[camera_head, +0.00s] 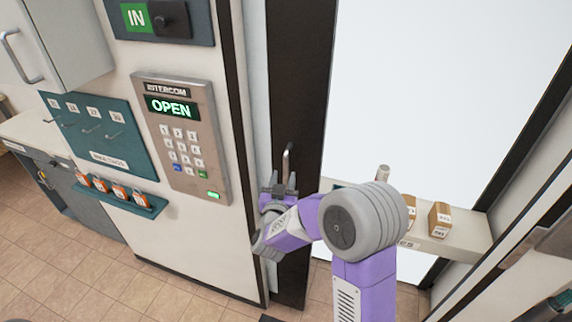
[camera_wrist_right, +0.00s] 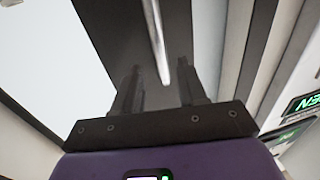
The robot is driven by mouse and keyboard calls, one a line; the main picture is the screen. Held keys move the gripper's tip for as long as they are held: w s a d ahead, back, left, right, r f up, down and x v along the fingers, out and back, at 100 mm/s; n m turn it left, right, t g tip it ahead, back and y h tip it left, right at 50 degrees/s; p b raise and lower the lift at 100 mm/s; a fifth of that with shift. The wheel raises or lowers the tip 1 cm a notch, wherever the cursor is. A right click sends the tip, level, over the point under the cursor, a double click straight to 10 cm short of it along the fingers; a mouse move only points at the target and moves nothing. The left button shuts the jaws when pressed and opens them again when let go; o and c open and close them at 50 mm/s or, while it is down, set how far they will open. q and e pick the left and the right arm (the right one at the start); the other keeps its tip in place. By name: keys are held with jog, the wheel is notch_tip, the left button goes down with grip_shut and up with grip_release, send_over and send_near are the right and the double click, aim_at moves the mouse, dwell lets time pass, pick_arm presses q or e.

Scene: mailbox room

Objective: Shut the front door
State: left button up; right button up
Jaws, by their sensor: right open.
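The front door (camera_head: 300,75) has a dark upright edge and a large pale pane, and stands right of the intercom wall. Its metal handle (camera_head: 288,157) is a slim upright bar on the dark part. My right gripper (camera_head: 279,183) is open at the lower end of the handle. In the right wrist view the handle (camera_wrist_right: 158,45) runs between the lines of my two fingers (camera_wrist_right: 160,82), with a gap on each side. I cannot tell whether the fingers reach around it. How far the door stands open is unclear. My left gripper is not in view.
An intercom (camera_head: 180,135) reading OPEN is on the wall left of the door. A key rack (camera_head: 95,130) and a small shelf with orange-tagged items (camera_head: 120,195) hang further left. A pale ledge (camera_head: 465,235) with small boxes (camera_head: 440,218) lies right of my arm.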

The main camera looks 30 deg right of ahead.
aim_at(286, 169)
jog(key=x, duration=0.6)
jog(key=shift+w+f+p, duration=0.1)
jog(key=shift+f+p, duration=0.05)
jog(key=shift+p, duration=0.15)
jog(key=shift+c, duration=0.4)
grip_shut()
